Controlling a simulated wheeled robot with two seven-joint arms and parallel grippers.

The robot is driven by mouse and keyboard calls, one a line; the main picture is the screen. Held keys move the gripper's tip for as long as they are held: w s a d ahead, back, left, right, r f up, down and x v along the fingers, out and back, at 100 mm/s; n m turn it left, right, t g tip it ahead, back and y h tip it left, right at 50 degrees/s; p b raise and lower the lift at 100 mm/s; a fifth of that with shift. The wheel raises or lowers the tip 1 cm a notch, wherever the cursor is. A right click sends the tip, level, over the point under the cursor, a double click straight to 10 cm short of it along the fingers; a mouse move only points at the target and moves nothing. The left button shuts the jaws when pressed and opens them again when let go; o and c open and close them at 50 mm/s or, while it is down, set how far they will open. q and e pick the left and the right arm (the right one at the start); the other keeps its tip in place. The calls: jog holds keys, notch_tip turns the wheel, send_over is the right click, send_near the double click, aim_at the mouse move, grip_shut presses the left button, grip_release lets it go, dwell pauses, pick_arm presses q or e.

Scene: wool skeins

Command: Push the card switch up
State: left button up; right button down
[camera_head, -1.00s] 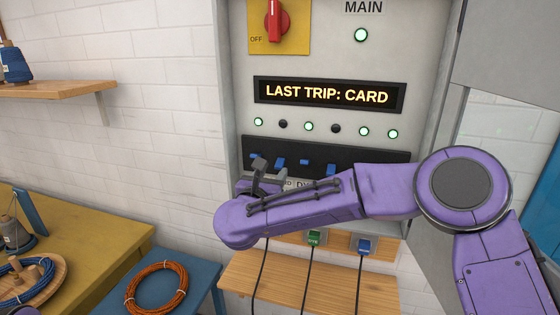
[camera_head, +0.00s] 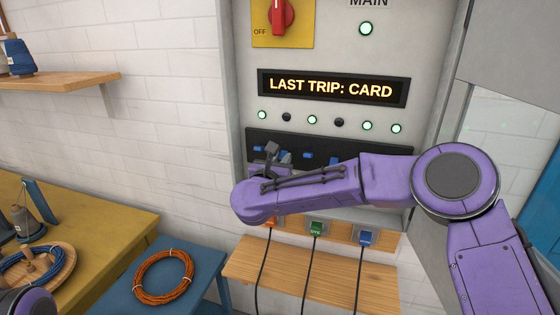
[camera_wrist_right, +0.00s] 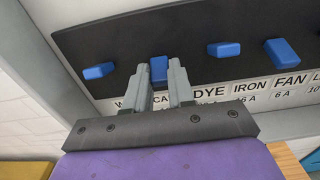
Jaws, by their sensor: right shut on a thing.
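The breaker panel (camera_head: 420,110) fills the middle of the head view, with a black switch strip (camera_head: 375,152) holding a row of blue switches. In the right wrist view the card switch (camera_wrist_right: 159,66) is the second blue switch from the left, above a partly hidden label starting "CA". My right gripper (camera_wrist_right: 160,78) is shut on it, one finger on each side. In the head view my right gripper (camera_head: 271,153) is at the strip's left part, and my forearm covers the labels. The display (camera_head: 332,88) reads "LAST TRIP: CARD". My left gripper is out of view.
Other blue switches stand close by, at left (camera_wrist_right: 98,71) and right (camera_wrist_right: 224,48). An open cabinet door (camera_head: 490,130) is at right. Plugs with cords hang below, above a wooden shelf (camera_head: 310,275). A table (camera_head: 110,225) and blue stool (camera_head: 205,265) stand at left.

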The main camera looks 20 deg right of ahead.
aim_at(284, 152)
jog(key=shift+r+g+y+p, duration=0.35)
jog(key=shift+r+g+y, duration=0.25)
jog(key=shift+g, duration=0.3)
jog(key=shift+r+g+y+p, duration=0.4)
jog(key=shift+g+y+p, duration=0.1)
jog(key=shift+g, duration=0.2)
jog(key=shift+w+d+r+g+y+p, duration=0.15)
jog(key=shift+r+g+y+p, duration=0.25)
jog(key=shift+g+y+p, duration=0.35)
jog(key=shift+w+r+g+y+p, duration=0.15)
jog(key=shift+r+g+y+p, duration=0.15)
jog(key=shift+g+p, duration=0.6)
jog(key=c, duration=1)
grip_release()
jog(key=shift+o, duration=0.2)
jog(key=shift+f, duration=0.1)
